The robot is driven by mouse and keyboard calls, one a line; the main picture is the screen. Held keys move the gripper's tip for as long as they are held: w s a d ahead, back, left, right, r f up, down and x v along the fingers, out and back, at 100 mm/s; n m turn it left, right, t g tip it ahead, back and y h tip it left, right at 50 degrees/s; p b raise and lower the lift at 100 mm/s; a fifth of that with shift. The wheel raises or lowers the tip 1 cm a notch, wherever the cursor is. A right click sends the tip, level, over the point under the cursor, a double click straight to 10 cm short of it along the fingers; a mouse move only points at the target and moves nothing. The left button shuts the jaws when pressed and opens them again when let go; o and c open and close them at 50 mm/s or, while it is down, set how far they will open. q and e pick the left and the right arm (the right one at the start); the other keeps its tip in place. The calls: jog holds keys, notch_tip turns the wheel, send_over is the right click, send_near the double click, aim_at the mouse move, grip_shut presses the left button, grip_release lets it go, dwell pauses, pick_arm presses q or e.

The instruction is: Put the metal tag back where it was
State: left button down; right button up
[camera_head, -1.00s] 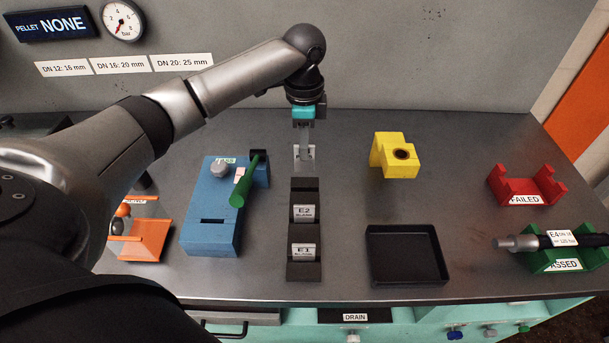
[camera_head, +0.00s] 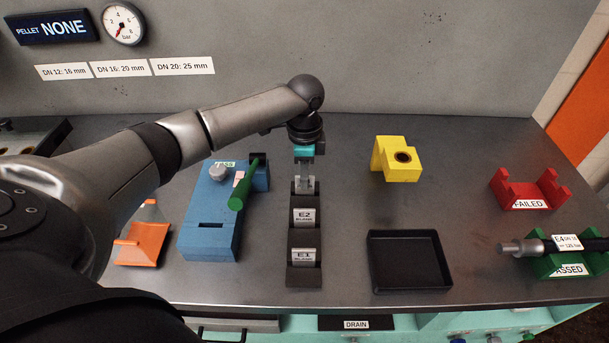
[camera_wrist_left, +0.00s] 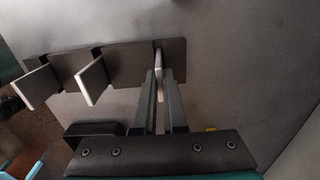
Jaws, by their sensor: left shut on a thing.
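My left gripper (camera_head: 305,183) is shut on a pale metal tag, which shows as a thin light edge between the fingertips in the left wrist view (camera_wrist_left: 159,58). The gripper is at the rear end of the dark tag rack (camera_head: 305,238), and the tag is at or in the rearmost place there. I cannot tell how deep it sits. Two more tags stand in the rack: E2 (camera_head: 304,218) in the middle and E1 (camera_head: 304,256) at the front. My right gripper is not in view.
Left of the rack stands a blue block (camera_head: 212,225) with a green rod (camera_head: 242,187), and an orange holder (camera_head: 142,245). To the right are a yellow block (camera_head: 396,158), an empty black tray (camera_head: 440,283), a red FAILED cradle (camera_head: 530,190) and a green PASSED cradle (camera_head: 566,265) holding a hose.

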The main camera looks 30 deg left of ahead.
pick_arm(q)
jog(key=c, duration=1)
grip_release()
jog(key=shift+r, duration=0.1)
notch_tip(320, 180, up, 12)
jog(key=shift+r+p, duration=0.1)
jog(key=shift+p, duration=0.85)
